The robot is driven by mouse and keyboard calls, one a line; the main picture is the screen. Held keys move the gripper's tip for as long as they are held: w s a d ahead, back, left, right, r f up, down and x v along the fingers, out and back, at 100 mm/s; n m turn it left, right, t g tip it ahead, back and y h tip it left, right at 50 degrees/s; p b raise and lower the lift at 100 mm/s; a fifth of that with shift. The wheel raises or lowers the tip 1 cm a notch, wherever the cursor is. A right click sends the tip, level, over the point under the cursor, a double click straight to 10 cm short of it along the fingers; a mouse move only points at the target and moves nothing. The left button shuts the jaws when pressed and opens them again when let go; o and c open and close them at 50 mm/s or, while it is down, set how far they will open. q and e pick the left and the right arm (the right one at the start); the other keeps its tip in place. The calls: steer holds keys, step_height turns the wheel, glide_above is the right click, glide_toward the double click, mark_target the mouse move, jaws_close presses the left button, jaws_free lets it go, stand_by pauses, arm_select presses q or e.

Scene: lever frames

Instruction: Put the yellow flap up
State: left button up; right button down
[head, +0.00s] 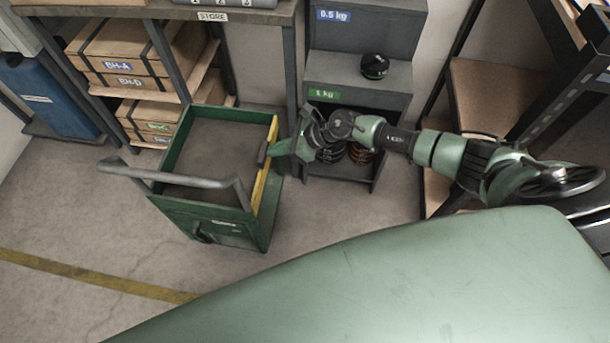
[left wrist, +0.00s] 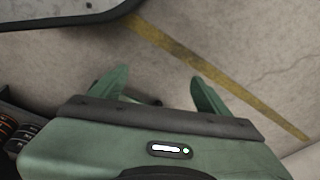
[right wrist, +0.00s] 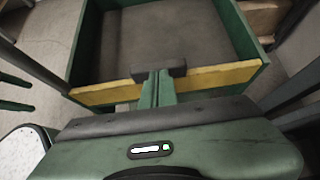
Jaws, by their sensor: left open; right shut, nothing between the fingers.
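The yellow flap (head: 264,186) lies along the right side of the green cart (head: 182,146), its strip running between the side walls close to rim height. It also shows in the right wrist view (right wrist: 215,79), with a dark handle (right wrist: 158,72) at its middle. My right gripper (head: 279,148) is shut and empty outside the flap, with its fingertips (right wrist: 158,75) at the dark handle; they seem to touch it or nearly so. My left gripper (left wrist: 157,85) is open and empty over bare floor in the left wrist view, and out of the head view.
A grey push handle (head: 180,180) crosses the cart's near side. A grey weight stand (head: 356,90) is behind my right arm. Shelves with boxes (head: 122,77) stand behind the cart. The floor (head: 90,215) left of the cart is clear.

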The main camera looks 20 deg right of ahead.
arm_select(q)
steer(key=shift+s+d+f, duration=0.1)
steer(key=shift+s+f, duration=0.2)
steer(key=shift+f, duration=0.15)
arm_select(e)
steer(key=shift+w+a+r, duration=0.3)
steer(key=shift+a+r, duration=0.05)
steer(key=shift+a, duration=0.15)
steer(key=shift+w+a+r, duration=0.1)
steer(key=shift+a+r, duration=0.05)
steer(key=shift+r, duration=0.05)
arm_select(q)
steer(key=f, duration=0.1)
steer(key=s+f+p, duration=0.1)
steer(key=s+f, duration=0.1)
steer(key=shift+s+a+f, duration=0.1)
steer(key=shift+a+f, duration=0.15)
steer(key=shift+f, duration=0.05)
arm_select(e)
steer(key=f+v, duration=0.1)
steer(key=v, duration=0.7)
steer(key=shift+s+d, duration=0.25)
steer(key=shift+d, duration=0.15)
